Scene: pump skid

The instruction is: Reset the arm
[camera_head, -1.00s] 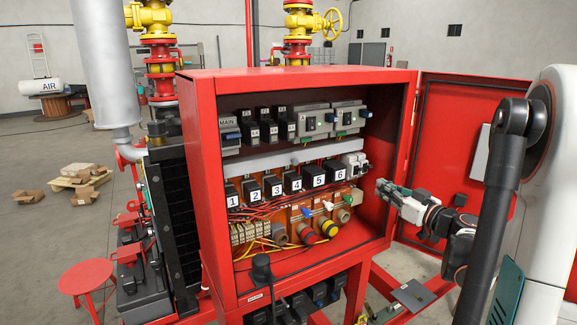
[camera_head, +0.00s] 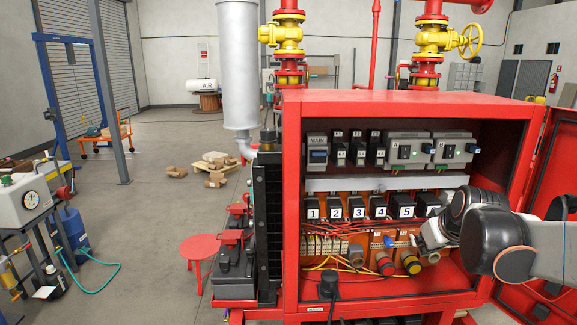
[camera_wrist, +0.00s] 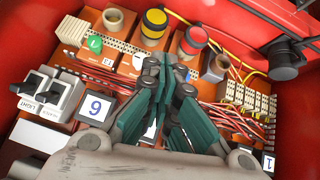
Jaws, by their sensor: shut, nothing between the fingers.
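My arm reaches in from the right in the head view, with its wrist in front of the open red cabinet (camera_head: 292,200). My gripper (camera_wrist: 168,62) shows in the wrist view with its green fingers together and nothing between them. It points at the cabinet's lower panel, over the terminal area. Near the fingertips are a yellow button (camera_wrist: 154,22), a red button (camera_wrist: 194,40) and a green toggle (camera_wrist: 95,43). In the head view the gripper's fingers are hidden behind my wrist. Whether the fingertips touch the panel I cannot tell.
Numbered relays (camera_head: 358,207) line the middle row, with a MAIN breaker (camera_head: 318,153) above. Red and yellow wires (camera_head: 330,240) run beside the terminals. The open cabinet door (camera_head: 555,200) stands at the right. A red stool (camera_head: 200,250) stands on the floor at left.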

